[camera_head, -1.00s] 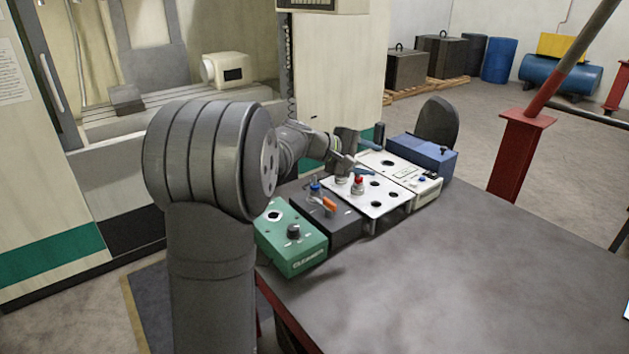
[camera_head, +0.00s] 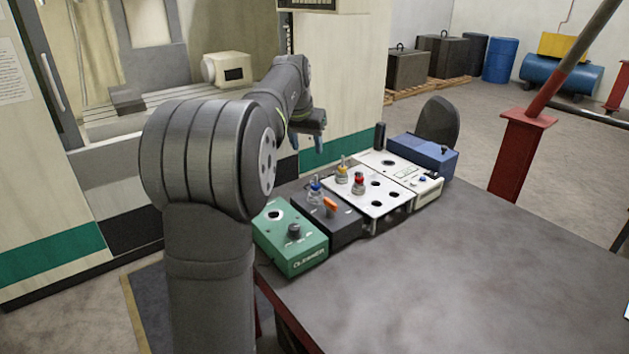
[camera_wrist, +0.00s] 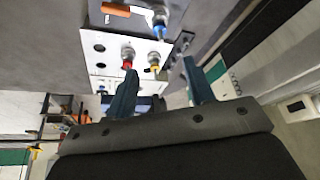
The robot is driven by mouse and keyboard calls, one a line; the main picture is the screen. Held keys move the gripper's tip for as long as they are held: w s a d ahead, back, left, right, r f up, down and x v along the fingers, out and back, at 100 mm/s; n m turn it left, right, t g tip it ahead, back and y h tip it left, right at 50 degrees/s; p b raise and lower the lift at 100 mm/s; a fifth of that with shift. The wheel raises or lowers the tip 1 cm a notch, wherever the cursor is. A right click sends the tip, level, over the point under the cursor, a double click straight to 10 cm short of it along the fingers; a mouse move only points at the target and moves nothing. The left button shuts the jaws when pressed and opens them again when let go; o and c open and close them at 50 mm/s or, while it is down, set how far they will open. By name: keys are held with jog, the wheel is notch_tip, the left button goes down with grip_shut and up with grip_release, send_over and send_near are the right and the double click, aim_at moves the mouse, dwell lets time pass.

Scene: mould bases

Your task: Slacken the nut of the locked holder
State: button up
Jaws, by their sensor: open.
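A blue-topped holder (camera_head: 316,188) stands upright in the dark grey block (camera_head: 340,229), beside an orange lever (camera_head: 330,205). It also shows in the wrist view (camera_wrist: 159,30). I cannot tell the lock state or nut tightness. A yellow-topped holder (camera_head: 342,172) and a red-topped holder (camera_head: 359,183) stand upright in the white holed plate (camera_head: 385,212). My gripper (camera_head: 307,141) is open and empty, raised behind and above the row of stations. In the wrist view, its fingers (camera_wrist: 160,70) are apart, and the yellow and red holders show beyond them.
A green box (camera_head: 290,255) marked like "cleaner", with a black knob, is at the near left end of the row. A white device (camera_head: 428,187) and a blue box (camera_head: 425,152) are at the far end. The right of the grey table (camera_head: 470,270) is clear.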

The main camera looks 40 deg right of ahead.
aim_at(315, 183)
jog(key=x, duration=1.5)
jog(key=shift+d+f, duration=0.2)
jog(key=shift+f, duration=0.05)
jog(key=c, duration=1)
